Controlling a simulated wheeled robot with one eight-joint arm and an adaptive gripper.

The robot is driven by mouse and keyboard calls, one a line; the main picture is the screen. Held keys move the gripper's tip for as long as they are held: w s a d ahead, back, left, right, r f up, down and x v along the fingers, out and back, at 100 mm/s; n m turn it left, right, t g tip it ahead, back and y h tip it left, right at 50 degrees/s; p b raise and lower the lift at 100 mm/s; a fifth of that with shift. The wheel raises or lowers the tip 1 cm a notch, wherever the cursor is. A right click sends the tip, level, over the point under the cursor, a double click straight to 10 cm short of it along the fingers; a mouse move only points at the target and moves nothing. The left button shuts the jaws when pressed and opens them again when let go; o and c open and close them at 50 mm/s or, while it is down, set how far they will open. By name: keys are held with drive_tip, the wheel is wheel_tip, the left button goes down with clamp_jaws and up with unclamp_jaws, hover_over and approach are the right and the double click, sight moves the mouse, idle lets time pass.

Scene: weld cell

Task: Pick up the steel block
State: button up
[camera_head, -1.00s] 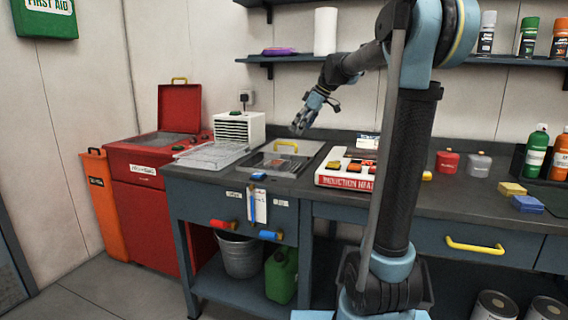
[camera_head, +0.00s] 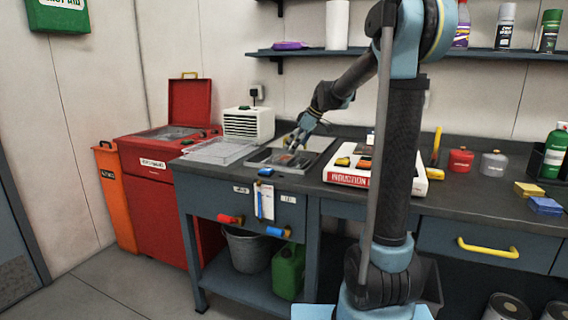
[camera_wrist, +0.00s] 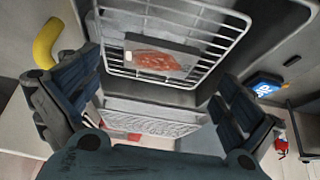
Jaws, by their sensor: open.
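A dark grey block with a reddish-brown patch (camera_wrist: 160,58), which looks like the steel block, lies at a wire basket (camera_wrist: 215,28) in the wrist view. I cannot tell whether it rests on or under the wires. My gripper (camera_wrist: 157,80) is open, with one finger at each side of the picture and the block beyond and between the tips. In the head view my gripper (camera_head: 293,147) points down over the open basin (camera_head: 258,158) set in the bench. An orange-brown patch shows in that basin, partly hidden by my gripper.
A clear ribbed tray (camera_head: 218,151) and a white vented unit (camera_head: 248,123) stand left of the basin. A yellow curved handle (camera_wrist: 46,42) is close beside the left finger. A shelf (camera_head: 375,54) hangs above.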

sight(285, 158)
drive_tip(key=shift+w+a+r+x, duration=0.1)
drive_tip(key=shift+x, duration=0.65)
drive_tip(key=shift+w+a+r+x, duration=0.1)
drive_tip(key=shift+a+x, duration=0.05)
drive_tip(key=shift+x, duration=0.6)
drive_tip(key=shift+w+a+r+x, duration=0.1)
drive_tip(key=shift+x, duration=0.65)
drive_tip(key=shift+a+f, duration=0.25)
drive_tip(key=shift+f, duration=0.3)
drive_tip(key=shift+r, duration=0.1)
drive_tip(key=c, duration=1.8)
